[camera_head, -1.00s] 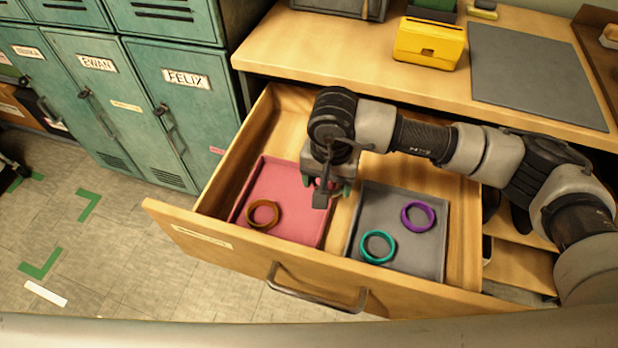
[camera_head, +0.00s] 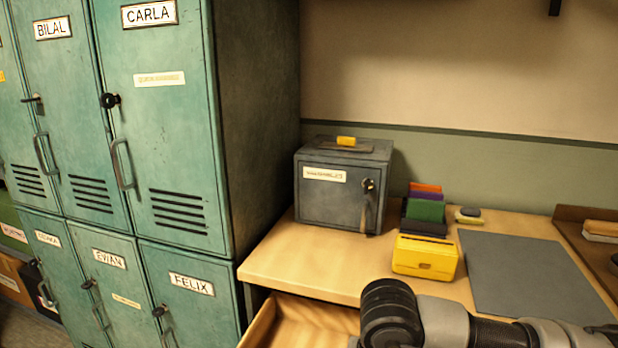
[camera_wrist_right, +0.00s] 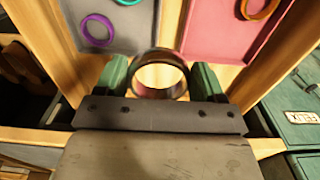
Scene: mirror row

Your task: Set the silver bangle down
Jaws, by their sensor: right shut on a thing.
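In the right wrist view my right gripper (camera_wrist_right: 160,76) is shut on the silver bangle (camera_wrist_right: 159,56). The bangle sits between the green fingers and looks dark and shiny. The gripper is over the open drawer, near the gap between a grey tray (camera_wrist_right: 147,30) and a pink tray (camera_wrist_right: 207,42). I cannot tell its height. A purple bangle (camera_wrist_right: 97,30) and a partly cut-off teal bangle (camera_wrist_right: 128,1) lie in the grey tray. A brown bangle (camera_wrist_right: 258,8) lies in the pink tray. The head view shows my right arm, but not its gripper. My left gripper is out of view.
The head view shows the drawer (camera_head: 305,325) below a wooden desk (camera_head: 300,265). On the desk are a grey lockbox (camera_head: 325,200), a yellow box (camera_head: 425,258) and a grey mat (camera_head: 530,275). Green lockers (camera_head: 165,150) stand at the left.

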